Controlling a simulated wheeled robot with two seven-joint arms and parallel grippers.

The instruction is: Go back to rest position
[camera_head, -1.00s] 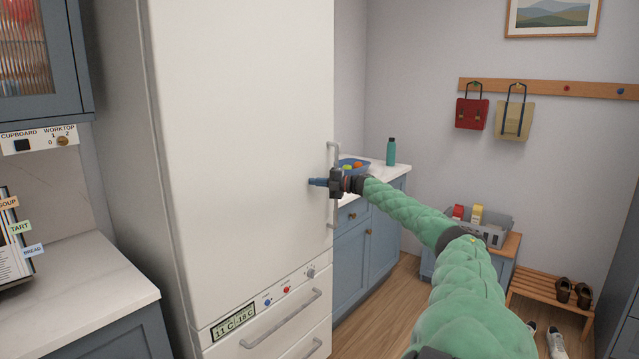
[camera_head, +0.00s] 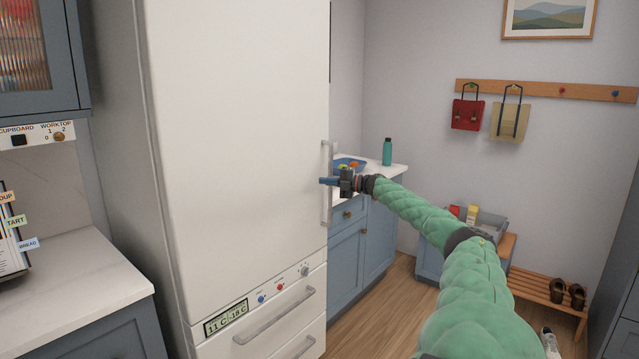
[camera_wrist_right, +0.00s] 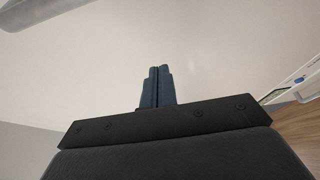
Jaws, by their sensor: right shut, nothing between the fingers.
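My right gripper (camera_head: 328,181) is at the right edge of the white fridge door, by the long vertical door handle (camera_head: 328,212). Its blue fingers are together and hold nothing. They also show closed in the right wrist view (camera_wrist_right: 157,86), in front of the pale door surface. I cannot tell whether they touch the door or handle. The fridge (camera_head: 235,130) stands with its upper door shut. My right arm, in a green quilted sleeve, reaches in from the lower right. My left gripper is not in view.
A worktop (camera_head: 75,285) is at the left. Behind my right gripper stands a blue counter (camera_head: 365,245) with a blue tray (camera_head: 352,161) and a green bottle (camera_head: 387,152). A grey crate (camera_head: 490,223) and a shoe rack (camera_head: 545,288) stand at the right. Some wooden floor is clear.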

